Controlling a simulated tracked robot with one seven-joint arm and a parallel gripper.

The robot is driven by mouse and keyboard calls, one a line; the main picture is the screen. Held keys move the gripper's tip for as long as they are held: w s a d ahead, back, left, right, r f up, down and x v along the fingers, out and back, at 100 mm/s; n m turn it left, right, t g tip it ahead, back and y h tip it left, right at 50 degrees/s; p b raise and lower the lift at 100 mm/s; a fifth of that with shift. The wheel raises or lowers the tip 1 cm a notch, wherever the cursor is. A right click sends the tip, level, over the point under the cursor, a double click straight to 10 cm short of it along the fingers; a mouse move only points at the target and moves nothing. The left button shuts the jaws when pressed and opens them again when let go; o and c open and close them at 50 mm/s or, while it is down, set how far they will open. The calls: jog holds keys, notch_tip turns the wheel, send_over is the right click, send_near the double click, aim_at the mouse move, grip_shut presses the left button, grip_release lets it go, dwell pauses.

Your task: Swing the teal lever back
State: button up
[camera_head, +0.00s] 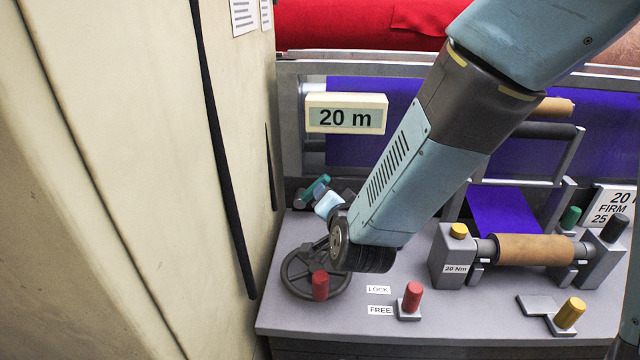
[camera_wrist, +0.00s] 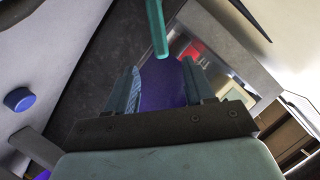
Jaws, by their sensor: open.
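The teal lever (camera_head: 317,186) is at the back left of the grey bench in the head view, close to the cream cabinet and partly hidden by my gripper (camera_head: 327,204). In the wrist view the teal lever (camera_wrist: 155,25) is a rod that comes down from the top edge. Its end lies just ahead of the gap between the fingertips of my gripper (camera_wrist: 161,70). The two fingers are apart with nothing between them. I cannot tell from these views whether a finger touches the lever.
A dark handwheel (camera_head: 300,287) with a red knob is below my wrist. A red-knobbed lever (camera_head: 411,298) stands by the LOCK and FREE labels. A brown roll (camera_head: 540,249) and a yellow knob (camera_head: 569,314) are to the right. The cream cabinet (camera_head: 120,180) closes off the left side.

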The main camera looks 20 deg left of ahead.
aim_at(312, 188)
jog(key=x, duration=1.2)
jog(key=shift+w+f, duration=0.1)
jog(key=shift+w, duration=0.1)
grip_shut()
jog(key=shift+s+a, duration=0.1)
jog(key=shift+a, duration=0.05)
